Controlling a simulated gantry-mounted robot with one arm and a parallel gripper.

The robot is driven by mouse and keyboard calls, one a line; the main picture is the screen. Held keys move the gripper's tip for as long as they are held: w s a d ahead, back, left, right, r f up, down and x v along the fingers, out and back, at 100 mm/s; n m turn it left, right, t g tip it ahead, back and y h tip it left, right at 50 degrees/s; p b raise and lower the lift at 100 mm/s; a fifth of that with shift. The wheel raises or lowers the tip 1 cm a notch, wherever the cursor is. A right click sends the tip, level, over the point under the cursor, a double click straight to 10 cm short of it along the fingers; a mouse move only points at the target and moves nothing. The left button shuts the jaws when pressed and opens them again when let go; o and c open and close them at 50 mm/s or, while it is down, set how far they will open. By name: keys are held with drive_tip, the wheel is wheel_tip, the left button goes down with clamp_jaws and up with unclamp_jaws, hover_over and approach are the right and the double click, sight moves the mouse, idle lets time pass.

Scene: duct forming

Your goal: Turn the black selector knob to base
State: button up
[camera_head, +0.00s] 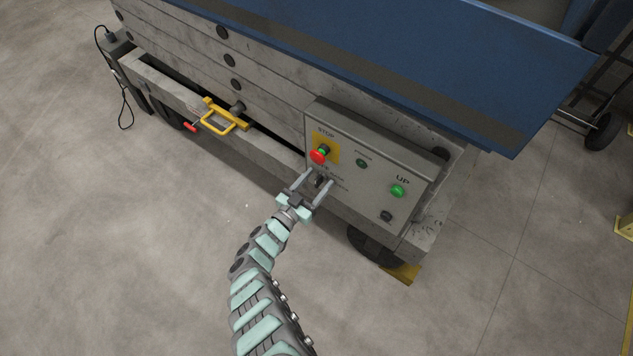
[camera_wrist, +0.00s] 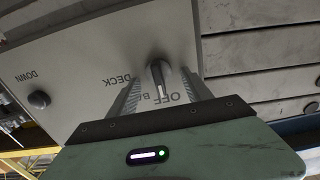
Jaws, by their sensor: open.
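The black selector knob (camera_wrist: 157,72) sits on the grey control panel (camera_wrist: 100,50), whose lettering is upside down in the wrist view. Its light-edged bar points toward the OFF label. My gripper (camera_wrist: 163,88) is open, with one finger on each side of the knob and a gap on both sides. In the head view my gripper (camera_head: 317,180) is at the panel's lower left, and the knob (camera_head: 319,182) shows small and dark between the fingers.
The red STOP button (camera_head: 319,156) is just above my gripper. A green UP button (camera_head: 398,191) and a dark button (camera_head: 386,216) are to the right. A yellow handle (camera_head: 225,115) sticks out to the left. The floor in front is clear.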

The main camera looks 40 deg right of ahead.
drive_tip(key=shift+c, duration=0.5)
clamp_jaws()
drive_tip(key=shift+s+r+m+p, duration=0.1)
drive_tip(key=shift+m+p, duration=0.2)
drive_tip(key=shift+m, duration=0.4)
drive_tip(key=m, duration=0.3)
drive_tip(key=shift+s+d, duration=0.1)
drive_tip(key=shift+s, duration=0.1)
drive_tip(key=shift+f+m+b, duration=0.15)
drive_tip(key=shift+m+b, duration=0.05)
drive_tip(key=shift+m, duration=0.9)
drive_tip(key=shift+f+m+b, duration=0.15)
drive_tip(key=shift+m+b, duration=0.05)
drive_tip(key=shift+m, duration=0.9)
